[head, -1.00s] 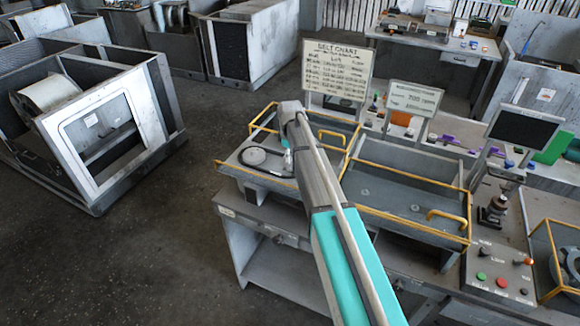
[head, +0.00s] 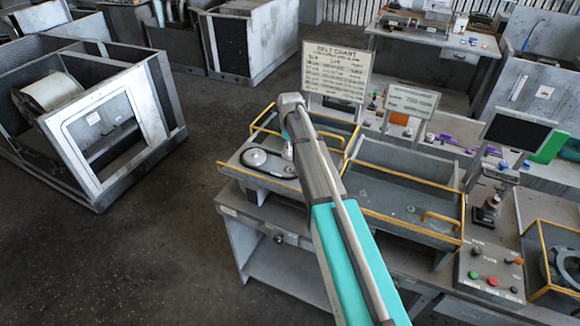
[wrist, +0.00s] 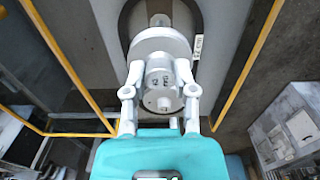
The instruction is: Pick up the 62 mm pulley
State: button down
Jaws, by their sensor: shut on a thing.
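The pulley (wrist: 160,72) is a pale grey stepped part with dark lettering on its hub, seen from above in the wrist view. The lettering is too small to read surely. My gripper (wrist: 160,92) has one finger on each side of the hub and is shut on it. A wider round disc shows just beyond the hub; I cannot tell whether it is the same part. In the head view my arm hides most of the gripper and the pulley, over the left yellow-edged tray (head: 233,163).
A round disc with a black belt (head: 255,157) lies in the left tray. The right tray (head: 405,195) looks mostly empty. A belt chart board (head: 337,70) and a smaller sign (head: 411,100) stand behind. A dark screen (head: 512,132) and a button panel (head: 492,272) are at right.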

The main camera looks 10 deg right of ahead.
jog(key=shift+s, duration=0.15)
jog(key=s+r+p, duration=0.2)
jog(key=s, duration=0.6)
jog(key=shift+s, duration=0.4)
dwell(0.5)
